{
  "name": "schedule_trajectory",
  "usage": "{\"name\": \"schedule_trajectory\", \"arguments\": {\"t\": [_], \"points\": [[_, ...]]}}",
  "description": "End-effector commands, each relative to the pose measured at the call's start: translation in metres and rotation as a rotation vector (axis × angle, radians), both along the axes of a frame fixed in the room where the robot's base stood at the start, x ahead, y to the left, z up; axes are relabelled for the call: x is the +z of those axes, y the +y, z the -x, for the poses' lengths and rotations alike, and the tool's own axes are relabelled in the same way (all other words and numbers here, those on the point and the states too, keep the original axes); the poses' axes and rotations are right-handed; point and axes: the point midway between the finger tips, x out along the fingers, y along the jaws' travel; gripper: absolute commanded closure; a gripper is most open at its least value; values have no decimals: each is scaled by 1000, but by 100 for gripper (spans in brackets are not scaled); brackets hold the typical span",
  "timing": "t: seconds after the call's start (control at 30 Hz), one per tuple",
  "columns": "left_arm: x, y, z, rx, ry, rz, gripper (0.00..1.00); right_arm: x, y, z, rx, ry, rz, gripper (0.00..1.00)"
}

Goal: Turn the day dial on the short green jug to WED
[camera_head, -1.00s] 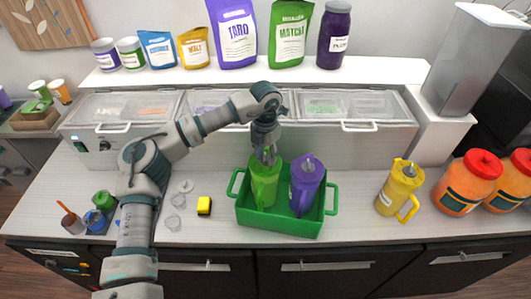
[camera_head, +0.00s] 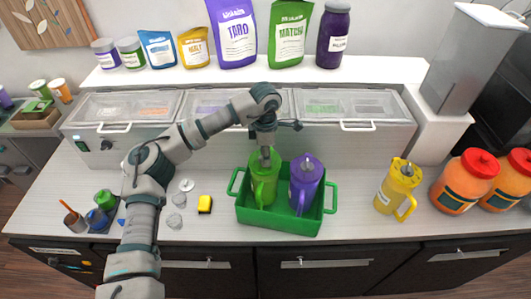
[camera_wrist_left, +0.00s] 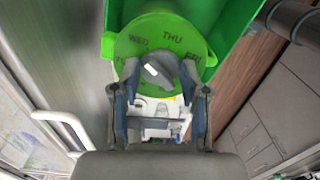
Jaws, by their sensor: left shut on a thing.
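The short green jug (camera_head: 264,187) stands upright in the left part of a green two-handled carrier (camera_head: 277,222). My left gripper (camera_head: 266,158) comes down onto its top from above. In the left wrist view, the jug's lid (camera_wrist_left: 127,45) carries WED, THU and FRI, with another label partly hidden at the left. The grey dial knob (camera_wrist_left: 158,68) sits at the lid's middle with a white mark on its upper left side; which day it marks I cannot tell for sure. The left gripper (camera_wrist_left: 159,85) is shut on the knob. My right gripper is out of view.
A purple jug (camera_head: 306,182) stands in the carrier beside the green one. A yellow jug (camera_head: 394,188) stands on the counter to the right. Lidded bins (camera_head: 350,108) line the back.

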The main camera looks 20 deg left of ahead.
Motion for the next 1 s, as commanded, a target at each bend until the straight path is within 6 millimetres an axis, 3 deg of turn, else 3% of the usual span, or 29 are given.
{"name": "schedule_trajectory", "arguments": {"t": [0.77,0.8,0.87,1.0], "points": [[0,0,0,-102,-1,0,90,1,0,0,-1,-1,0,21],[0,0,0,-102,-1,0,48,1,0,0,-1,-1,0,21],[0,0,0,-102,-1,0,33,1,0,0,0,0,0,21],[0,0,0,-102,-1,0,30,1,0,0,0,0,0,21]]}}
